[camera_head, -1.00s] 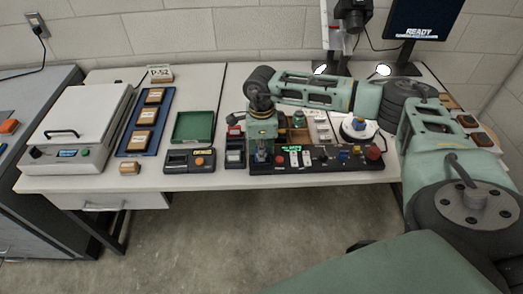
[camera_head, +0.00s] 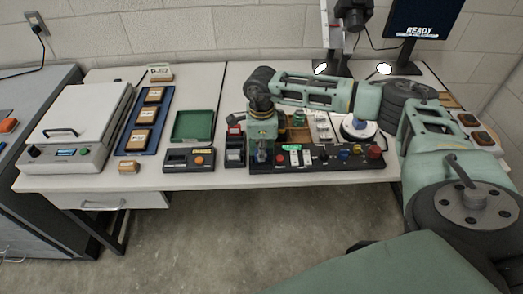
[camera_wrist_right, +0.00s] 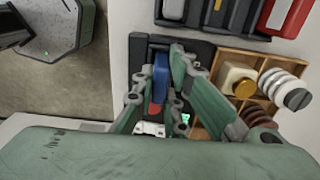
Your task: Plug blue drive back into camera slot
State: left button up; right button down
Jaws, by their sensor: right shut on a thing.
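My right gripper (camera_head: 261,152) points down over the left end of the black control panel (camera_head: 330,164). In the right wrist view, my right gripper (camera_wrist_right: 166,75) is shut on the blue drive (camera_wrist_right: 160,78), which sits upright between the fingers over a dark frame (camera_wrist_right: 139,55). A red part shows just below the drive. I cannot tell whether the drive touches or enters the frame. The camera slot cannot be made out for certain; the gripper and arm hide part of the panel. My left gripper is not in view.
A wooden compartment tray (camera_wrist_right: 228,52) with small parts lies close right of the gripper. A black device (camera_head: 235,152) and a recorder-like box (camera_head: 189,160) stand left of the panel. A green tray (camera_head: 194,126) is empty. A camera stand (camera_head: 334,40) and monitor (camera_head: 418,18) stand behind.

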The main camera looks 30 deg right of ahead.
jog(key=shift+f, duration=0.2)
jog(key=c, duration=2)
grip_release()
jog(key=shift+c, duration=0.2)
jog(key=shift+r+p, duration=3.4)
jog(key=shift+r, duration=2.15)
